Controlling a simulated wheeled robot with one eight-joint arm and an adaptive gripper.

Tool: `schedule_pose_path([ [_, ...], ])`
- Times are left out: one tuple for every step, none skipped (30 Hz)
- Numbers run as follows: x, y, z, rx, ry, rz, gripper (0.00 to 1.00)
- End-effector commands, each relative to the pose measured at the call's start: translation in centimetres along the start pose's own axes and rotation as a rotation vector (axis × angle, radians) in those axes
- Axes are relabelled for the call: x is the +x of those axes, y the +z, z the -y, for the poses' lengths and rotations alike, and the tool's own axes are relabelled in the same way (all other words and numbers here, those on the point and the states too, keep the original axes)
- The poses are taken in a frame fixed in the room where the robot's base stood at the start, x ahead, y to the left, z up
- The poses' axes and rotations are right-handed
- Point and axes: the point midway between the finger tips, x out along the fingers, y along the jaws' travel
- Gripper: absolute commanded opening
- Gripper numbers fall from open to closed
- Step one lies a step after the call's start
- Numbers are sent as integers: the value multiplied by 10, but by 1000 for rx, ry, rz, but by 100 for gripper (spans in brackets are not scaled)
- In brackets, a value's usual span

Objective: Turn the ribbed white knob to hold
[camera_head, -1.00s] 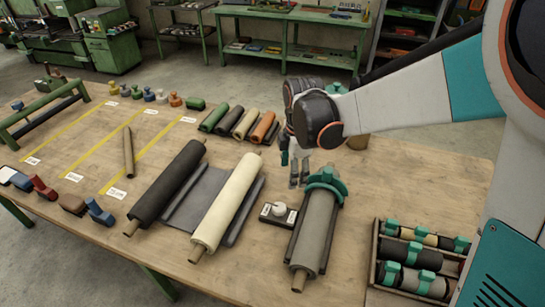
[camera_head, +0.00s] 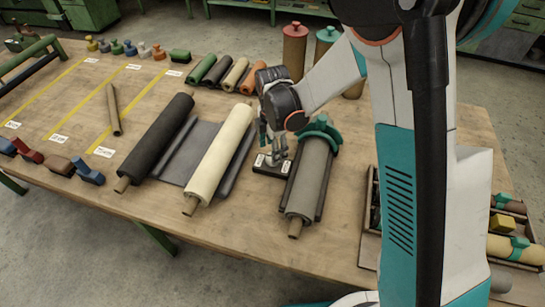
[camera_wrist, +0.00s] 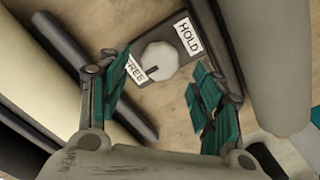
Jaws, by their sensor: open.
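The ribbed white knob (camera_wrist: 159,61) sits on a small dark plate (camera_wrist: 187,69) on the table. In the wrist view the plate carries a HOLD label (camera_wrist: 188,36) and a FREE label (camera_wrist: 136,69); the knob's dark mark points toward FREE. My gripper (camera_wrist: 160,105) is open, its teal-padded fingers apart, with the knob between and beyond them. In the head view my gripper (camera_head: 271,148) is directly above the plate (camera_head: 268,172) and largely hides the knob. I cannot tell whether the fingers touch it.
A grey roll (camera_head: 311,177) in a dark cradle with a teal clamp lies close to the right of the plate. A cream roll (camera_head: 222,155) and a dark roll (camera_head: 158,138) lie to the left. A crate (camera_head: 368,225) of rolls stands at right.

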Motion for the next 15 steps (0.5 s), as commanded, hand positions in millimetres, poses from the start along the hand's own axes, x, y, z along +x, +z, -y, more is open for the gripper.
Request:
schedule_pose_path([
  [10, 0, 0, 0, 0, 0, 59],
  [14, 0, 0, 0, 0, 0, 59],
  [19, 0, 0, 0, 0, 0, 59],
  [22, 0, 0, 0, 0, 0, 59],
  [25, 0, 0, 0, 0, 0, 59],
  [28, 0, 0, 0, 0, 0, 59],
  [30, 0, 0, 0, 0, 0, 59],
  [32, 0, 0, 1, 0, 0, 59],
  [33, 0, 0, 1, 0, 0, 59],
  [34, 0, 0, 1, 0, 0, 59],
  [34, 0, 0, 1, 0, 0, 59],
  [35, 0, 0, 1, 0, 0, 59],
  [35, 0, 0, 1, 0, 0, 59],
  [35, 0, 0, 1, 0, 0, 59],
  [35, 0, 0, 1, 0, 0, 59],
])
